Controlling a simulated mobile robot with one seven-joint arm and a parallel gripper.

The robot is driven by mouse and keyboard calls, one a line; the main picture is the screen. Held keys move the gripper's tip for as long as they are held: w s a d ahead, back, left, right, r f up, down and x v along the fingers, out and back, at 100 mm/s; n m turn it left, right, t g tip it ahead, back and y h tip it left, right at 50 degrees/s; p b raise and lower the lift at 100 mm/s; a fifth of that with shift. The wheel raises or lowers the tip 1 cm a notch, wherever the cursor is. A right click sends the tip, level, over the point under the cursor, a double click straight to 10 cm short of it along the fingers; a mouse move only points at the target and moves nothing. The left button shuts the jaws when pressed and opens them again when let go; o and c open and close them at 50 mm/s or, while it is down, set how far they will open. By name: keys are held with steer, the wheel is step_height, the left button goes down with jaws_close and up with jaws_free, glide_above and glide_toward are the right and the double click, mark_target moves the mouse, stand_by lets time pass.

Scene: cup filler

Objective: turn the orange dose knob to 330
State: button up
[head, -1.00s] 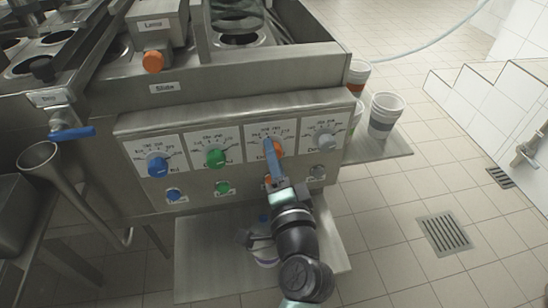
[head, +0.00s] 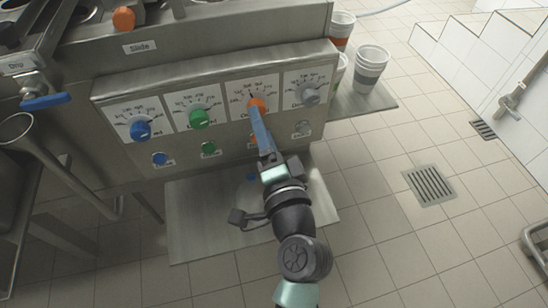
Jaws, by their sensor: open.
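The orange dose knob (head: 258,103) is on the third dial from the left on the steel front panel. Its upper part shows; its lower part is hidden behind my gripper. My gripper (head: 253,114) reaches up from below with its blue-grey fingers close to the knob's lower left side. The fingers overlap in this view, so the gap between them is hidden and I cannot tell whether they touch the knob. The dial's scale shows above the knob, but its numbers and the set value are too small to read.
A blue knob (head: 140,130), a green knob (head: 199,118) and a grey knob (head: 310,96) sit on the neighbouring dials. Small buttons are below. A steel shelf (head: 200,220) juts out under the panel. Cups (head: 371,66) stand on a side shelf at right. Tiled floor lies right.

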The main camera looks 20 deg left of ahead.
steer(key=v, duration=0.9)
steer(key=shift+w, duration=0.1)
